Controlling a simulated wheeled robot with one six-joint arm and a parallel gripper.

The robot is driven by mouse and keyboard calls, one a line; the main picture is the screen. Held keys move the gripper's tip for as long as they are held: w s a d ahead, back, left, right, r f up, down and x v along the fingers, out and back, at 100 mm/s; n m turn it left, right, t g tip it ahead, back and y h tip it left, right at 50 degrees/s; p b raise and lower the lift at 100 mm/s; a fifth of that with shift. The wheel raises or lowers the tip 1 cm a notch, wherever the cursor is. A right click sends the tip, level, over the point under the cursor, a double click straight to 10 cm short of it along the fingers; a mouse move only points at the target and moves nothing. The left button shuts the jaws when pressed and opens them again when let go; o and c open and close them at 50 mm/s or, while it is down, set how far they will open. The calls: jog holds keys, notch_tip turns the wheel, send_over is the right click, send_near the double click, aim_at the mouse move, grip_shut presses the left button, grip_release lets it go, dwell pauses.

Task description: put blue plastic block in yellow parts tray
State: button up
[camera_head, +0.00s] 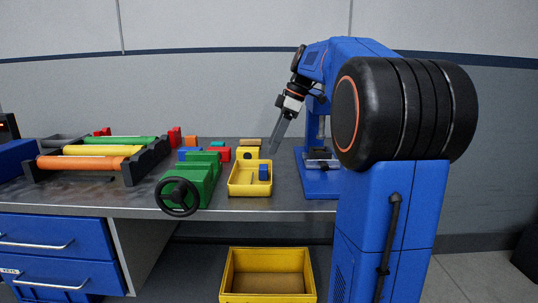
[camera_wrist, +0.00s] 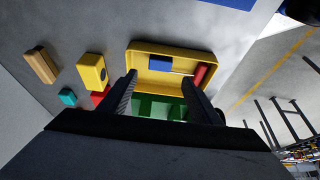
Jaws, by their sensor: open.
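The yellow parts tray (camera_head: 249,190) sits on the workbench, right of the green vise-like tool. A blue block (camera_head: 263,172) is inside its right part in the head view. In the wrist view the blue block (camera_wrist: 159,64) lies within the tray (camera_wrist: 190,52), by its far wall, with a red cylinder (camera_wrist: 201,75) to its right. My gripper (camera_head: 274,148) is above and behind the tray, pointing down and to the left. In the wrist view my gripper (camera_wrist: 160,78) has its fingers spread with nothing between them, apart from the block.
A green tool with a black handwheel (camera_head: 180,197) stands left of the tray. A yellow block with a hole (camera_wrist: 91,72), a tan block (camera_wrist: 41,64) and a teal piece (camera_wrist: 67,97) lie nearby. A rack of coloured rollers (camera_head: 100,150) is farther left. A larger yellow bin (camera_head: 267,253) is below the bench.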

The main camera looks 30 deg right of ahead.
jog(key=shift+v, duration=1.15)
